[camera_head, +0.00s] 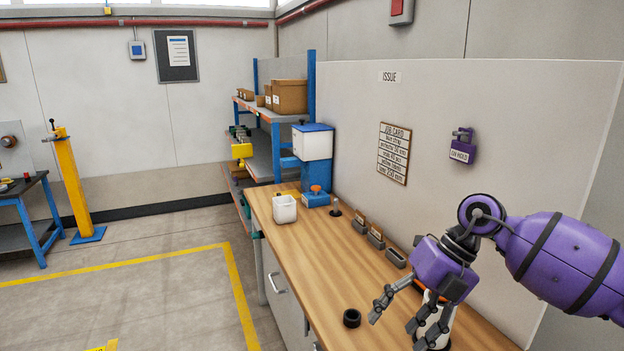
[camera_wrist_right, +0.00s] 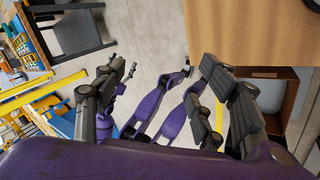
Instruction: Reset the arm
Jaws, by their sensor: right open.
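My right arm, purple with dark bands, comes in from the right in the head view. Its gripper (camera_head: 400,320) hangs low over the near right part of the wooden bench (camera_head: 325,270), with its dark fingers spread and nothing seen between them. A white object (camera_head: 431,303) with some orange near it is partly hidden behind the fingers; I cannot tell whether they touch it. In the right wrist view the fingers of this gripper (camera_wrist_right: 168,68) are apart, with floor and purple parts seen between them. My left gripper does not show clearly in either view.
A black ring (camera_head: 351,318) lies on the bench left of the gripper. Small grey bins (camera_head: 376,238) line the panel. A white container (camera_head: 285,209) and a blue-and-white machine (camera_head: 313,143) stand at the far end.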

